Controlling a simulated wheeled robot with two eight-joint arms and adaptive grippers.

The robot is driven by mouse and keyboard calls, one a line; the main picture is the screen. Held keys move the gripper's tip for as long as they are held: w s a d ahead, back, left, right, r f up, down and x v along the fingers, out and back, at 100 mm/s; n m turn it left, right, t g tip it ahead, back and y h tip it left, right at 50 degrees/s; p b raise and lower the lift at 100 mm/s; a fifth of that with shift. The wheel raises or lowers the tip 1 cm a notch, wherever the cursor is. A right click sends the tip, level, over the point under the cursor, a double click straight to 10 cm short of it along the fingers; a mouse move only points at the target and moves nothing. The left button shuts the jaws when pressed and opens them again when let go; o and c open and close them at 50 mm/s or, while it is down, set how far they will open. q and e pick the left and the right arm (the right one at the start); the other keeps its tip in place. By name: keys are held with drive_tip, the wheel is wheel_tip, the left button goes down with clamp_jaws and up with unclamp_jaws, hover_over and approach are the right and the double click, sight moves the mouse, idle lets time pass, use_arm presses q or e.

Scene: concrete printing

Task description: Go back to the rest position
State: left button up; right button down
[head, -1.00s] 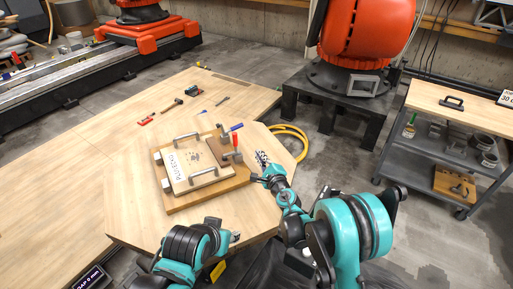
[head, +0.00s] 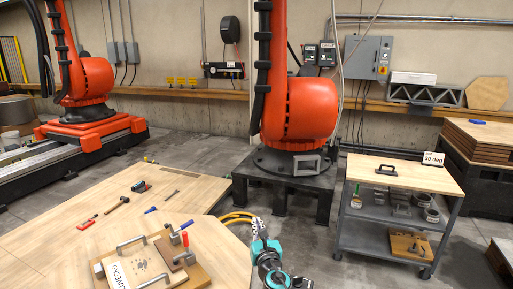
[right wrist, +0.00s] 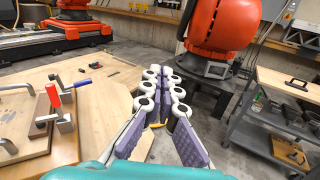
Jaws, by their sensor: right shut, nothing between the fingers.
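My right gripper (head: 257,226) points up and away from me, just right of the wooden table's (head: 232,262) right corner in the head view. It is shut and empty. In the right wrist view its grey ringed fingers with purple pads (right wrist: 165,88) fill the middle, apart from the board and clamps on the table. My left gripper is out of view.
A wooden board (head: 190,262) with handles and a red-tipped clamp (head: 184,239) lies on the table. A yellow hose (head: 237,216) lies behind my right gripper. An orange robot (head: 298,105) stands on a dark base. A grey cart (head: 385,228) stands right.

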drive_tip(key=s+d+m+g+h, duration=0.2)
drive_tip(key=s+d+m+h, duration=0.2)
drive_tip(key=s+d+m, duration=0.55)
drive_tip(key=s+d+m+g+h, duration=0.3)
drive_tip(key=s+d+m, duration=0.3)
drive_tip(key=d+m, duration=0.55)
drive_tip(key=s+a+f+m+g+y, duration=0.1)
drive_tip(key=s+f+m, duration=0.3)
drive_tip(key=s+m, duration=0.4)
drive_tip(key=s+a+f+m+g+y, duration=0.1)
drive_tip(key=s+f+m+g, duration=0.3)
drive_tip(key=s+m, duration=0.4)
drive_tip(key=s+f+y, duration=0.1)
drive_tip(key=s, duration=0.3)
drive_tip(key=shift+a+f, duration=0.25)
drive_tip(key=shift+a, duration=0.15)
